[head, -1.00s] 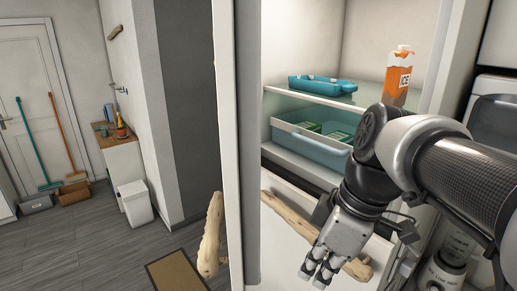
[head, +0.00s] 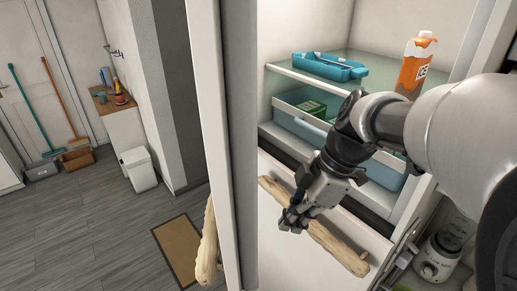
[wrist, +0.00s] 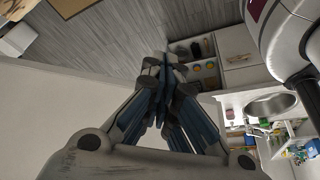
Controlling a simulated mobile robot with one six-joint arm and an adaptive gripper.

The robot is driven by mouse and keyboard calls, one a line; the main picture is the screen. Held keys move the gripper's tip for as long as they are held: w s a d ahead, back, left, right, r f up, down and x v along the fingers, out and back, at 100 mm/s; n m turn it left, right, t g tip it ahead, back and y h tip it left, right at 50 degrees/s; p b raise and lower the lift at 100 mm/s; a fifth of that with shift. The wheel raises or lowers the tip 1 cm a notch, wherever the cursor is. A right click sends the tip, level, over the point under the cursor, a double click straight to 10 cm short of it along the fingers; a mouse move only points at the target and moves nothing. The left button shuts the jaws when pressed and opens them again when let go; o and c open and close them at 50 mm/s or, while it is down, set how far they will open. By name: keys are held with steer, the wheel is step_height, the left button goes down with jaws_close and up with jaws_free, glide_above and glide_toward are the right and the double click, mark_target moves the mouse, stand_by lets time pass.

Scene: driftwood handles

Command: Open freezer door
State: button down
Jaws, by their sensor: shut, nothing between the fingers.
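The freezer door (head: 285,222) is the white front low in the fridge. A dark strip runs along its top edge, under the fridge compartment. A pale driftwood handle (head: 335,247) lies slantwise across its front. My gripper (head: 291,225) is shut and empty, over or just in front of the handle's left half, hiding part of it. I cannot tell whether it touches the wood. In the wrist view the fingers (wrist: 163,65) are together with nothing between them, and no handle shows.
The fridge door (head: 228,150) stands open on the left, with its own driftwood handle (head: 207,245). Inside are a teal tray (head: 330,66), an orange carton (head: 415,66) and a teal drawer (head: 300,124). A blender (head: 440,262) stands at right. Floor beyond the door is mostly clear, with a brown mat (head: 180,252).

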steer(key=a+p, duration=0.1)
steer(key=a, duration=0.3)
steer(key=shift+w, duration=0.1)
steer(key=shift+a, duration=0.1)
